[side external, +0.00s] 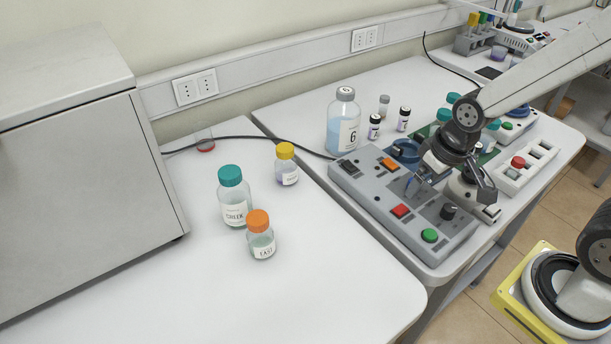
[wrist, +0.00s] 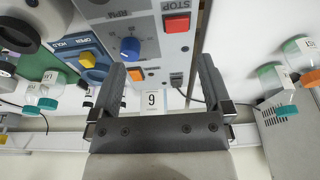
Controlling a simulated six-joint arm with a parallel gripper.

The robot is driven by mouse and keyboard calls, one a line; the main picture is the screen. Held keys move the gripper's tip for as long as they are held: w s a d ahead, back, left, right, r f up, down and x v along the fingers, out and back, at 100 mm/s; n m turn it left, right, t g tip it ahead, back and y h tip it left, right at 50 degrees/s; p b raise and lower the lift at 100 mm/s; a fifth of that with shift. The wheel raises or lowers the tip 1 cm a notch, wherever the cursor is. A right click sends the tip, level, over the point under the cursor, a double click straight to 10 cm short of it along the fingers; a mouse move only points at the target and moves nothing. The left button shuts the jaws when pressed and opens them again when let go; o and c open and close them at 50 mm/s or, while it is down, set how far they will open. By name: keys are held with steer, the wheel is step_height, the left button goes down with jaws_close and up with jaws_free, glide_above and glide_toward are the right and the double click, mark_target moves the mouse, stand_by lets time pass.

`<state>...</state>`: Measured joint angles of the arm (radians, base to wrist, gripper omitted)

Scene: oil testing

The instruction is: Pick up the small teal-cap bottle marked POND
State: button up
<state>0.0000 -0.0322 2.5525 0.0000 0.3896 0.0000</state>
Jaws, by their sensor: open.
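No label reading POND is legible in either view. Several teal-capped bottles (side external: 452,97) stand at the back of the right bench, partly hidden behind my arm. In the wrist view, two small clear bottles with teal caps (wrist: 48,103) are at the left, beside a green surface; their labels are too small to read. A larger teal-cap bottle (side external: 235,208) on the left bench appears marked CREEK. My gripper (wrist: 161,66) is open and empty. In the side view it hangs above the grey control box, apart from the bottles.
The grey control box (side external: 375,200) has red, orange and green buttons. A large numbered grey-cap bottle (side external: 343,125) and small dark-cap vials (side external: 403,120) stand behind it. An orange-cap bottle (side external: 261,240) and a yellow-cap bottle (side external: 286,172) are on the left bench, whose front is clear.

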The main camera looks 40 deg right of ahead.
steer(key=shift+w+v, duration=0.45)
steer(key=shift+v, duration=1.65)
steer(key=w+d+m+y, duration=0.3)
steer(key=w+d+m, duration=0.5)
steer(key=m, duration=0.5)
steer(key=w+d+m+t, duration=0.2)
steer(key=d+m, duration=0.3)
steer(key=d, duration=0.2)
steer(key=w+d+m+t, duration=0.2)
steer(key=d+m+t, duration=0.1)
steer(key=d+m, duration=0.2)
steer(key=w+d+m+t+y, duration=0.1)
steer(key=w+d+m+t, duration=0.1)
steer(key=d+m, duration=0.3)
steer(key=shift+w+d+f+m+t, duration=0.1)
steer(key=shift+w+d+m+t, duration=0.1)
steer(key=shift+d, duration=1)
steer(key=shift+w+d+f+m+t, duration=0.1)
steer(key=shift+w+d, duration=0.1)
steer(key=shift+d, duration=1)
steer(key=s+d+m+t+h, duration=0.25)
steer(key=d+m, duration=0.35)
steer(key=d, duration=0.5)
glide_toward(454, 96)
steer(key=x, duration=0.3)
steer(key=shift+s+d+f+t, duration=0.2)
steer(key=shift+d+f+t, duration=0.2)
steer(key=shift+f, duration=0.3)
steer(key=shift+x, duration=3.75)
steer(key=shift+a, duration=0.1)
